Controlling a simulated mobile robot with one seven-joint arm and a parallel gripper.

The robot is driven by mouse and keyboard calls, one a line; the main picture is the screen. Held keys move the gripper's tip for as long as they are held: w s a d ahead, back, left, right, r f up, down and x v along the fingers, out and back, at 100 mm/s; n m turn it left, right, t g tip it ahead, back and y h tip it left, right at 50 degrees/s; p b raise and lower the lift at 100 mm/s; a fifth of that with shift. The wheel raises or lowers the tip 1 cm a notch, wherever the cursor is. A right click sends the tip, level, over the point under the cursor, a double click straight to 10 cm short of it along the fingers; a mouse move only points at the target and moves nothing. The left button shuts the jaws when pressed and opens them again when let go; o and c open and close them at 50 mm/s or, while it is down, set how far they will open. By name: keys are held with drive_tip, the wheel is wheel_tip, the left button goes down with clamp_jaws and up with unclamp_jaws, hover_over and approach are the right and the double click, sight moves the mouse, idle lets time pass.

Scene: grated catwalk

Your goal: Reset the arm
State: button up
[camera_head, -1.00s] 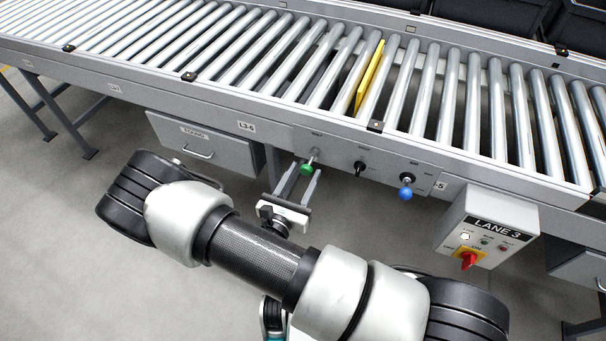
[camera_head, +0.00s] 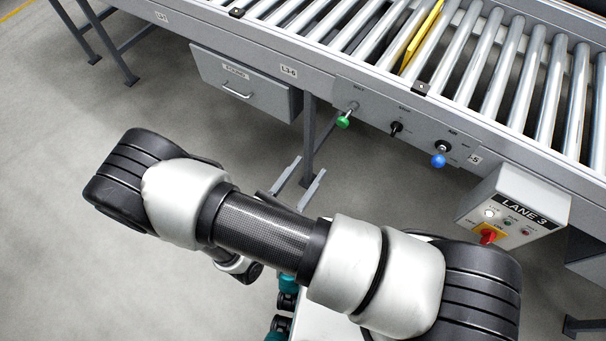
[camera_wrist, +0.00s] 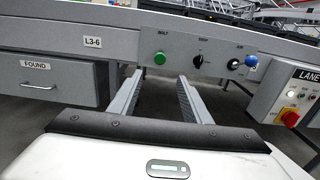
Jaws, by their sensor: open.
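My gripper (camera_head: 302,171) is open and empty, its two grey fingers apart, in the free space below the conveyor's front panel. In the wrist view my gripper (camera_wrist: 184,78) points toward the panel, with nothing between the fingers. The green knob (camera_head: 343,121), the black switch (camera_head: 396,128) and the blue knob (camera_head: 438,159) on the panel are clear of the fingers. My arm hides the gripper's body in the head view.
A roller conveyor (camera_head: 300,54) runs across the back, with a yellow strip (camera_head: 421,38) between its rollers. A drawer marked FOUND (camera_head: 246,85) hangs beneath it. The LANE 3 box (camera_head: 515,208) with a red switch is at right. The floor at left is clear.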

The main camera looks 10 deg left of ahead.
drive_tip(key=shift+s+a, duration=0.2)
drive_tip(key=shift+s, duration=0.45)
drive_tip(key=d+r+m+g+y, duration=0.1)
drive_tip(key=d+r+m+g, duration=0.8)
drive_tip(key=r+m, duration=0.45)
drive_tip(key=d+r+m+g+y, duration=0.2)
drive_tip(key=d+r+m+g, duration=0.5)
drive_tip(key=d+r+m, duration=0.55)
wheel_tip(320, 180, up, 30)
drive_tip(key=s+m+t+y+p, duration=0.2)
drive_tip(key=m+p, duration=0.4)
drive_tip(key=p, duration=1.4)
drive_tip(key=t+y, duration=0.1)
drive_tip(key=t, duration=0.1)
drive_tip(key=shift+d+r+t+p, duration=0.2)
drive_tip(key=shift+d+t+p, duration=0.1)
drive_tip(key=shift+d+p, duration=0.1)
